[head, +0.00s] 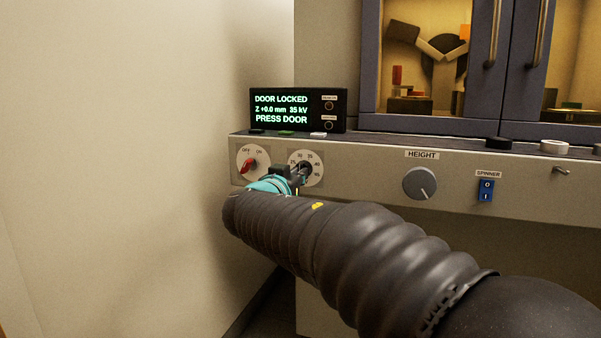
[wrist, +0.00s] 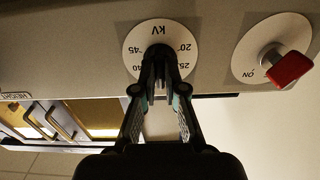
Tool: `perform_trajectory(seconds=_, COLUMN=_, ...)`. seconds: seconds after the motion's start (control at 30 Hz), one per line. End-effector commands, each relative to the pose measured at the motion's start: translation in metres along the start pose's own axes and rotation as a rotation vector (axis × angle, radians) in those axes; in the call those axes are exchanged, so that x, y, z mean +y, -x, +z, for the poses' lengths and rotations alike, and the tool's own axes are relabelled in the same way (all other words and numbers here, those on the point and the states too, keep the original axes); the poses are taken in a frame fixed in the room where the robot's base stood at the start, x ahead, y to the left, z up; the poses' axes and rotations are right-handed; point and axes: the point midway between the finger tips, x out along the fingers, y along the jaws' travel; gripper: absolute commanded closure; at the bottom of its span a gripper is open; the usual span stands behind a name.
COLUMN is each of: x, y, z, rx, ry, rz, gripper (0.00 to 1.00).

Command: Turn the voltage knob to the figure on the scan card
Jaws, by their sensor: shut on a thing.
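The voltage knob (head: 304,166) is dark and sits on a round white dial (head: 317,172) with kV figures, on the front panel left of the height knob. In the wrist view, the dial (wrist: 135,50) shows upside down, marked KV, with 20, 25, 40 and 45 readable. My gripper (wrist: 159,66) is shut on the voltage knob, and its fingers hide most of the knob and part of the scale. In the head view my gripper (head: 292,174) covers the dial's lower left. The display (head: 297,109) reads "DOOR LOCKED, Z +0.0 mm 35 kV, PRESS DOOR". I cannot make out a scan card.
A red OFF/ON knob (head: 249,166) is close left of the dial; it also shows in the wrist view (wrist: 290,70). The grey height knob (head: 420,183) and blue spinner switch (head: 486,190) are to the right. A plain wall (head: 120,150) stands left. Cabinet doors (head: 488,60) are above.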

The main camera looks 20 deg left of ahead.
Motion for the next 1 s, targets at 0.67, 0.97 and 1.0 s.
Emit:
perform_trajectory(seconds=0.67, x=-0.0049, y=-0.0010, z=0.0013, rx=-0.003, ry=-0.566, rz=-0.007, gripper=1.00)
perform_trajectory(seconds=0.97, x=-0.0050, y=-0.0010, z=0.0011, rx=-0.002, ry=-0.564, rz=-0.007, gripper=0.75)
perform_trajectory(seconds=1.0, x=-0.0047, y=-0.0011, z=0.0013, rx=-0.003, ry=-0.564, rz=-0.007, gripper=0.75)
